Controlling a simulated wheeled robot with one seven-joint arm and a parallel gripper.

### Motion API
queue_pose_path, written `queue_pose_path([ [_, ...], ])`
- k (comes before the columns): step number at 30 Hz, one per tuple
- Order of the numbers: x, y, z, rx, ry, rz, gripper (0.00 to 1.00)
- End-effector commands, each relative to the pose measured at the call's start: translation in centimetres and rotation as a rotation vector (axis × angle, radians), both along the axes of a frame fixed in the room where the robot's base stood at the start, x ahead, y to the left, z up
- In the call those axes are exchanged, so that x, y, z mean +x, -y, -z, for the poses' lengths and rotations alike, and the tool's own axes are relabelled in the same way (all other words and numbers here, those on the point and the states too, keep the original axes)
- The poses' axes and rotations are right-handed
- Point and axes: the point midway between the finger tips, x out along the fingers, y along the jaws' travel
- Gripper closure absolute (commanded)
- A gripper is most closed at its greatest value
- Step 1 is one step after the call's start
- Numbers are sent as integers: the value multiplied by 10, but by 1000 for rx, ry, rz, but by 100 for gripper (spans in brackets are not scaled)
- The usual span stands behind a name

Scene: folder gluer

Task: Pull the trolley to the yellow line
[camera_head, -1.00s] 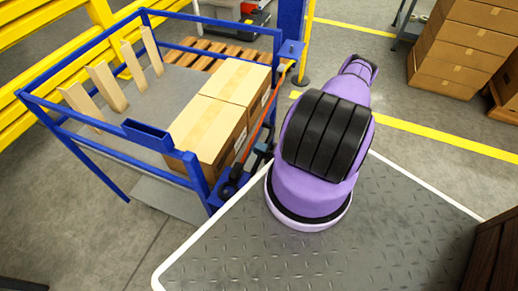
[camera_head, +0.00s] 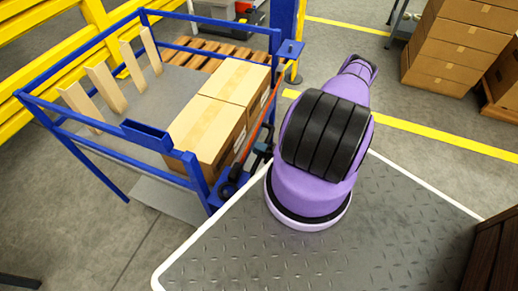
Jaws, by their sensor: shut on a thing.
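The trolley is a blue-framed cart (camera_head: 75,143) with a grey deck, filling the left half of the view. It carries two cardboard boxes (camera_head: 208,128) and several upright wooden slats (camera_head: 104,88). An orange bar (camera_head: 254,132) runs along its right side. My gripper (camera_head: 261,152) is dark and mostly hidden beside my purple arm. It is at this bar and shut on it, though the fingertips are not clear. A yellow line (camera_head: 440,138) crosses the floor to the right, beyond my arm, apart from the trolley.
A yellow barrier (camera_head: 40,48) stands close behind the trolley at left. A wooden pallet (camera_head: 200,53) and a blue post (camera_head: 284,20) are behind it. Stacked cartons (camera_head: 450,50) stand at upper right. Another yellow line (camera_head: 345,26) lies farther back. Floor between the lines is clear.

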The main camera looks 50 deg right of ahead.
Motion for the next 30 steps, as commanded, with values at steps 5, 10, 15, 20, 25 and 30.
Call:
queue_pose_path([
  [5,-1,0,1,0,-3,0,52],
  [10,0,0,1,-1,-2,0,52],
  [15,-4,2,1,0,-2,1,52],
  [20,-23,8,5,0,-2,1,52],
  [25,-53,20,12,0,-3,3,52],
  [30,-80,29,18,-1,-3,2,52],
])
